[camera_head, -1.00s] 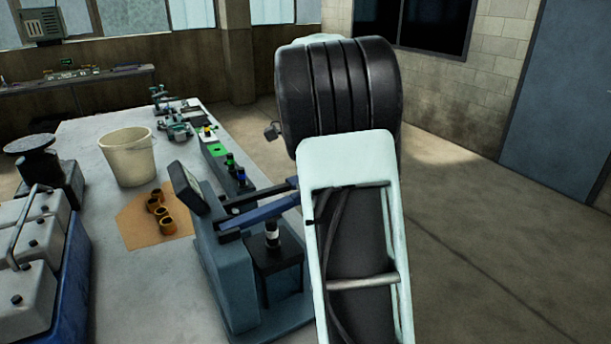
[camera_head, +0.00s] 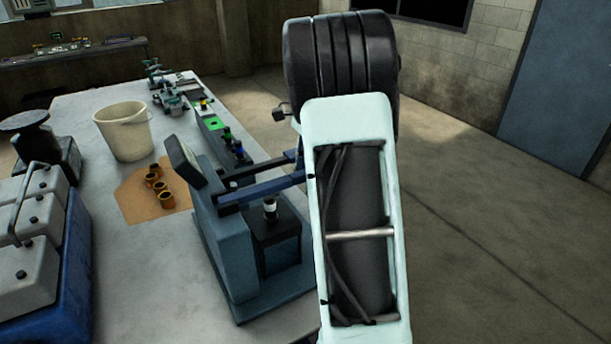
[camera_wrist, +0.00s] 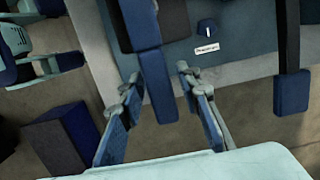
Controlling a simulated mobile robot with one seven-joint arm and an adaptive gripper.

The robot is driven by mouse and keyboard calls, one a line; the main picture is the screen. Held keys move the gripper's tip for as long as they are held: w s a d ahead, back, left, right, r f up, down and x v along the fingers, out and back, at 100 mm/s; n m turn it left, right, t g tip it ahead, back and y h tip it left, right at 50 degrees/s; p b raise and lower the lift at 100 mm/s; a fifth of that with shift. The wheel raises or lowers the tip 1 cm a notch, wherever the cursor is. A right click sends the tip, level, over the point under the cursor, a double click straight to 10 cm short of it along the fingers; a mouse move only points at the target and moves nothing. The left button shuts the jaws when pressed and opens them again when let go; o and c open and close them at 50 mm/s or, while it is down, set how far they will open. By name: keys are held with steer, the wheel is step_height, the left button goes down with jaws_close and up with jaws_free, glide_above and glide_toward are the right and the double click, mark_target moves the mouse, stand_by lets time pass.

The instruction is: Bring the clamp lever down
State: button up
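A blue-grey bench machine (camera_head: 228,235) stands on the near right part of the worktable. Two dark levers with blue ends reach right from it, a nearer lever (camera_head: 262,190) and a farther one partly behind my arm. In the wrist view one blue-ended lever (camera_wrist: 158,82) reaches between the fingers, and another lever (camera_wrist: 293,92) is off to the right. I cannot tell which is the clamp lever. My gripper (camera_wrist: 165,108) is open, with its fingers apart on either side of the middle lever; contact is not clear. My arm hides the gripper in the head view.
The worktable (camera_head: 140,245) holds a cream bucket (camera_head: 122,132), several brass rings (camera_head: 158,187) on a brown sheet, and grey containers (camera_head: 40,205) at left. Open floor lies to the right.

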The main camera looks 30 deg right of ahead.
steer(key=shift+r, duration=0.15)
step_height(320, 180, up, 12)
steer(key=d, duration=0.2)
stand_by(0.4)
steer(key=shift+w+a, duration=0.1)
stand_by(0.4)
